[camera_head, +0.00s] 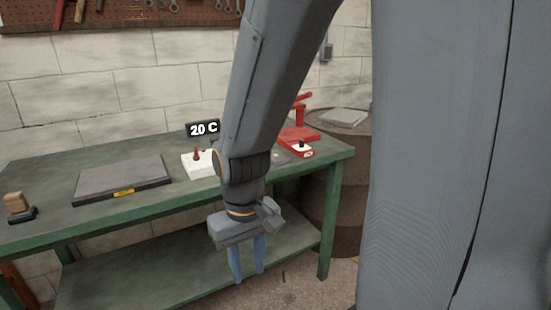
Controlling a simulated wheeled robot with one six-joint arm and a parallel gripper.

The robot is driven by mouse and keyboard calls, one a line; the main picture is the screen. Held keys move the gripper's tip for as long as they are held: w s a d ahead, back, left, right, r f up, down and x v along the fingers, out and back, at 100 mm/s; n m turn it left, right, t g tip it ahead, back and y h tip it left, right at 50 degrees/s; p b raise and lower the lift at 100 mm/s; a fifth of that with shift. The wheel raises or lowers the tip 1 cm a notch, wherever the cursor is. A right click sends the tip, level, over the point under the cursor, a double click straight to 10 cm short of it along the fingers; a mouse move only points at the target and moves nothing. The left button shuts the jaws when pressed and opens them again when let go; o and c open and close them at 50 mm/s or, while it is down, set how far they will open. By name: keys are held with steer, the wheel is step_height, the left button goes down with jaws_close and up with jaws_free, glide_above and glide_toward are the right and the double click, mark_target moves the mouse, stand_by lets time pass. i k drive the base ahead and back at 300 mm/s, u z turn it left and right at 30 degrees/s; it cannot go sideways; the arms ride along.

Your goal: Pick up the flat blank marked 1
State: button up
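I can read no mark 1 on any piece, so I cannot tell which thing is the flat blank. A flat pale grey piece (343,117) lies on top of a rusty brown barrel (341,190) at the right of the bench. A wide dark grey plate (121,177) with a small yellow label lies on the bench; the label is too small to read. My gripper (249,277) hangs in front of the bench's front edge, pointing down. Its two blue fingers are apart with nothing between them. It is away from both flat pieces.
The green bench (130,228) has a lower shelf. My arm hides part of the bench. A pegboard hangs behind.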

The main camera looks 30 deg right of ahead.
mark_target(278, 158)
steer(key=k, duration=0.55)
steer(key=z, duration=0.95)
steer(key=i, duration=0.9)
steer(key=u, duration=0.6)
steer(key=i, duration=1)
steer(key=u, duration=0.25)
